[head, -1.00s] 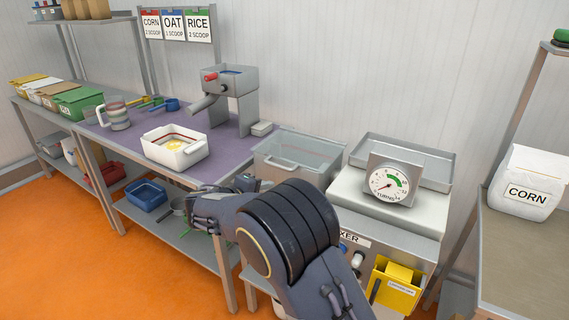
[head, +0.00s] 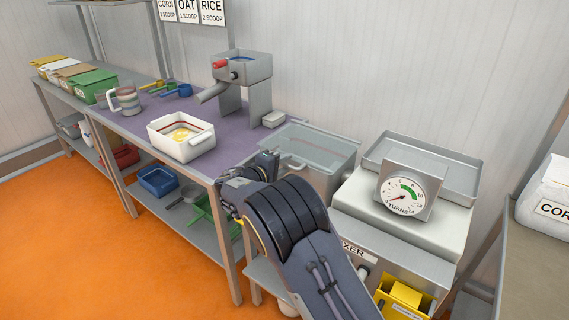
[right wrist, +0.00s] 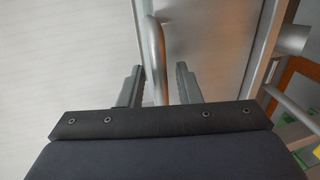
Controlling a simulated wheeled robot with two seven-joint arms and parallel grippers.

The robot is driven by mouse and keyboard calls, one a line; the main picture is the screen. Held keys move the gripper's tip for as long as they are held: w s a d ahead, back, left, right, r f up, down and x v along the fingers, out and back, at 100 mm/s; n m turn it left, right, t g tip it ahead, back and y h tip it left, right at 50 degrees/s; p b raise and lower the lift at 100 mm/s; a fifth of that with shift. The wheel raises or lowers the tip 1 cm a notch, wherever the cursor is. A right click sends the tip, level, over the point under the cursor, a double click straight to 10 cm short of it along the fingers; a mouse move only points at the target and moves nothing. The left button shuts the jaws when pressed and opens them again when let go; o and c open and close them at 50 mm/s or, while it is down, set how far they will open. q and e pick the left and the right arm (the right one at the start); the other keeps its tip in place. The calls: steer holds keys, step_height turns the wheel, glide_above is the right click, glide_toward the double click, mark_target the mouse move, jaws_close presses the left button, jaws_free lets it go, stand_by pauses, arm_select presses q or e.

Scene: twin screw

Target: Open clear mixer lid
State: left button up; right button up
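The clear mixer lid (head: 318,146) is a see-through cover at the left end of the mixer (head: 392,218), and it looks closed. In the right wrist view a bent metal bar handle (right wrist: 155,55) comes down between my fingers. My right gripper (right wrist: 160,88) is open, with one finger on each side of the bar and a small gap visible on both sides. In the head view my right gripper (head: 257,163) is at the front left of the lid, with its fingertips mostly hidden behind the wrist. My left gripper is not in view.
A turns dial (head: 403,196) and a metal tray (head: 425,166) are on the mixer, right of the lid. A white tub (head: 181,140) and a metal hand mill (head: 240,75) stand on the purple-topped table. A yellow box (head: 403,298) hangs on the mixer's front.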

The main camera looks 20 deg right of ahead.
steer(key=shift+w+d, duration=0.15)
steer(key=shift+d, duration=0.05)
steer(key=shift+c, duration=0.2)
jaws_close()
